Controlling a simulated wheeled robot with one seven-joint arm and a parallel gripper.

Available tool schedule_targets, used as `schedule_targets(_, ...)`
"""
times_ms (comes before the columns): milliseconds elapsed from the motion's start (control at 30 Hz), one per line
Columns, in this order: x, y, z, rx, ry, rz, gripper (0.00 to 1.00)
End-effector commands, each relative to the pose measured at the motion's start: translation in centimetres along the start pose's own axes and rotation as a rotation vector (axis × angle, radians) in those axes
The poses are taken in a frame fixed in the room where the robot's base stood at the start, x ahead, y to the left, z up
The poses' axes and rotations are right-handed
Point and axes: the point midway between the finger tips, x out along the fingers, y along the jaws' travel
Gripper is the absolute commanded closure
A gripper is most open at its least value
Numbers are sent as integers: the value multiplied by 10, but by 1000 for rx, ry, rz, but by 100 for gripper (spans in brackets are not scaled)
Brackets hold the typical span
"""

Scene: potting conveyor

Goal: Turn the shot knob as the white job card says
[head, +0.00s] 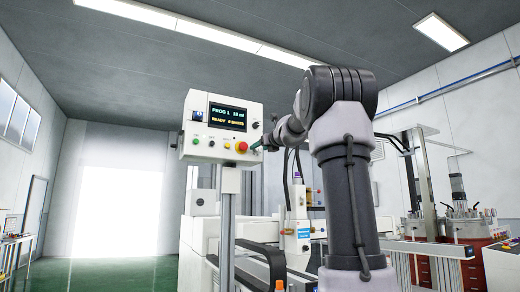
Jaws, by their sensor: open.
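A light grey control box (205,152) stands on a post, left of my arm. Its screen (228,116) reads "PROG 1", about "18 ml", and a "READY" line with a shot count too small to read surely. Small dark round shapes near the box's right edge (255,125) may be knobs; which one is the shot knob, and its setting, I cannot tell. My gripper (259,147), small and partly hidden, is open at the box's lower right edge. Whether it touches anything is unclear. I cannot make out a white job card.
A red button (242,146) and a yellow one (227,145) sit on the box's lower front, close to my gripper. The box's post (226,230) runs down in front of white machinery (190,235). Green floor (110,272) is clear at the left.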

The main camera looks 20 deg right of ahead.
Motion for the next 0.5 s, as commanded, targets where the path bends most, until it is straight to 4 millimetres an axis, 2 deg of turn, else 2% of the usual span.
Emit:
schedule_targets(300, -63, 0, 1, -1, -2, -2, 38)
schedule_targets(500, -92, -1, 0, 0, 0, -2, 38)
